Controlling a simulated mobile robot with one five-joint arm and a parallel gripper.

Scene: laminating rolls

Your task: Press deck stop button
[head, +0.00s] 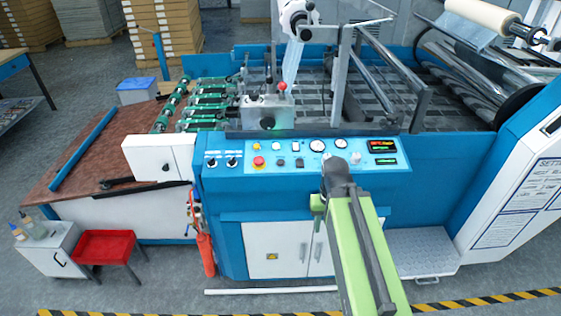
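The blue laminating machine's front panel (355,158) carries a red mushroom button (258,161) on a yellow base, left of its middle. Above the panel, a silver box (255,104) on the deck has a red-tipped knob (282,87) on a stalk. I cannot read which control is labelled deck stop. My green arm reaches up from the bottom, and the dark end with my gripper (335,168) appears in front of the panel, right of the red mushroom button and apart from it in the picture. Its fingers are too small and foreshortened to tell open from shut.
Dials (317,146), small buttons and a lit red display (381,146) share the panel. A fire extinguisher (206,255) stands left of the cabinet. A red stool-like tray (104,246) is further left. A grey step (422,250) is at right.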

